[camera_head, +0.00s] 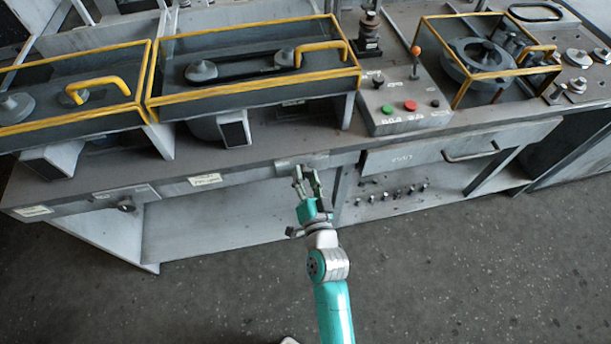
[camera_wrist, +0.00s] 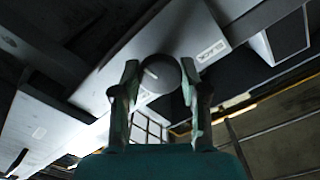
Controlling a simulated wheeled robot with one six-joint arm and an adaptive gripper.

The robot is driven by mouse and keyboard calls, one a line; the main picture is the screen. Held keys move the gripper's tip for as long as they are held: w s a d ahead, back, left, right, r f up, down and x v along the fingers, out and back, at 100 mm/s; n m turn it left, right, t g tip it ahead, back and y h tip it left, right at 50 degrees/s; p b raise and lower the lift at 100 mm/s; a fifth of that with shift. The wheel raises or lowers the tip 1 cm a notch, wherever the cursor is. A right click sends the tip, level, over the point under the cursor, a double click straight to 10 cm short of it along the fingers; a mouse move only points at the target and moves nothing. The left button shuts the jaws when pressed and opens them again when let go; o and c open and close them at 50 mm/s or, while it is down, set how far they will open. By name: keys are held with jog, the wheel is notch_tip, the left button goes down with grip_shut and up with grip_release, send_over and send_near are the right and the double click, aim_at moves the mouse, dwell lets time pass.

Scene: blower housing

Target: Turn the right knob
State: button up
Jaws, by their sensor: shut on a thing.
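The right knob (camera_wrist: 160,76) is a dark round knob with a light mark on its face. In the wrist view it sits between the two fingertips of my gripper (camera_wrist: 158,82), which is shut on it. In the head view my gripper (camera_head: 307,178) reaches up to the front edge of the bench, below a small plate (camera_head: 302,162). The knob itself is hidden or too small to make out there. Another dark knob (camera_head: 126,204) is on the bench front at the left, apart from my gripper.
Yellow-framed guards (camera_head: 250,93) stand on the bench (camera_head: 262,150). A control box (camera_head: 405,120) with a red button, green button and orange-topped lever is right of my gripper. A drawer (camera_head: 430,155) with a handle lies to the right. The floor (camera_head: 450,270) in front is clear.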

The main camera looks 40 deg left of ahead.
jog(key=o, duration=1.1)
jog(key=shift+o, duration=0.2)
jog(key=v, duration=1.2)
